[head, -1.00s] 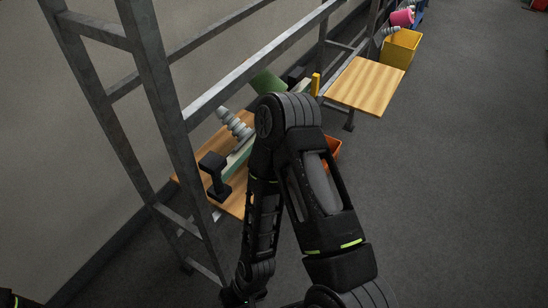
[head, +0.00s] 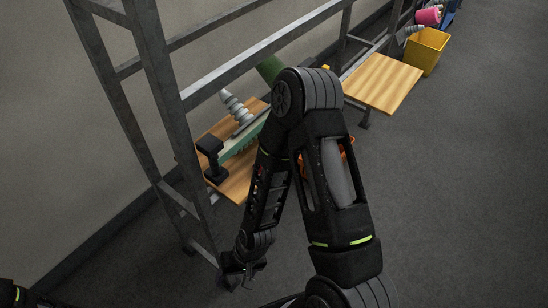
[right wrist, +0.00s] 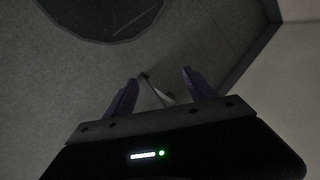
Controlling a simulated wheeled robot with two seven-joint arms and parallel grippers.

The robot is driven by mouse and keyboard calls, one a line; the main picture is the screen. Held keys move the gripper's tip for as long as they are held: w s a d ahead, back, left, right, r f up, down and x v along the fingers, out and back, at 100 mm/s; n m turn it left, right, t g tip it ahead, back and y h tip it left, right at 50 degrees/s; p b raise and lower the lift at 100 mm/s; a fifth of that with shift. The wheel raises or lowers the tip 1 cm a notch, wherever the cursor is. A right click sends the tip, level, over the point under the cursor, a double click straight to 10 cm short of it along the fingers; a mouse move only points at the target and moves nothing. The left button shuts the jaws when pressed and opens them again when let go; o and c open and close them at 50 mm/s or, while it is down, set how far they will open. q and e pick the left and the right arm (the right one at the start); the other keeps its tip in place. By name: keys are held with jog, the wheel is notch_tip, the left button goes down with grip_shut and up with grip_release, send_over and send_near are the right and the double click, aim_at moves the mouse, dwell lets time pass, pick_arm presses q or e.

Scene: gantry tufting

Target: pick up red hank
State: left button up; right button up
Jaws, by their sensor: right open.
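My right gripper (head: 243,276) hangs low at the bottom of the head view, in front of the metal frame's foot and below the wooden shelf. In the right wrist view its two fingers (right wrist: 160,92) are apart with nothing between them, over grey surfaces. My right arm hides part of the near shelf and an orange-red bin (head: 347,147) behind it. Only a dark piece of my left arm shows at the bottom left corner; its gripper is out of sight.
A metal frame (head: 167,100) stands along the wall. The near wooden shelf (head: 236,184) holds a pale green bar device with a grey ribbed part. Farther back are a second wooden board (head: 383,82), a yellow bin (head: 428,50) and a pink spool (head: 428,16). The floor at right is clear.

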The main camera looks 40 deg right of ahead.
jog(key=shift+o, duration=0.8)
jog(key=w+d+r+m+t+b, duration=0.1)
jog(key=w+d+m+b, duration=0.2)
jog(key=w+d, duration=0.4)
jog(key=shift+w+t+h+b, duration=0.3)
jog(key=shift+w+h+b, duration=0.1)
jog(key=shift+b, duration=0.15)
jog(key=w+d+r+m+t+h+b, duration=0.1)
jog(key=d+r+m+b, duration=0.3)
jog(key=d, duration=0.6)
jog(key=w+d+r+m+t+h+b, duration=0.1)
jog(key=w+d+r+m+h+b, duration=0.1)
jog(key=d+r+m, duration=0.4)
jog(key=d+r+h+b, duration=0.1)
jog(key=d+r+b, duration=0.1)
jog(key=d, duration=0.3)
jog(key=shift+d+r+m, duration=0.2)
jog(key=shift+r+m, duration=0.1)
jog(key=shift+r, duration=0.35)
jog(key=w+d+p, duration=0.2)
jog(key=w+d, duration=0.1)
jog(key=w, duration=0.8)
jog(key=shift+w, duration=0.35)
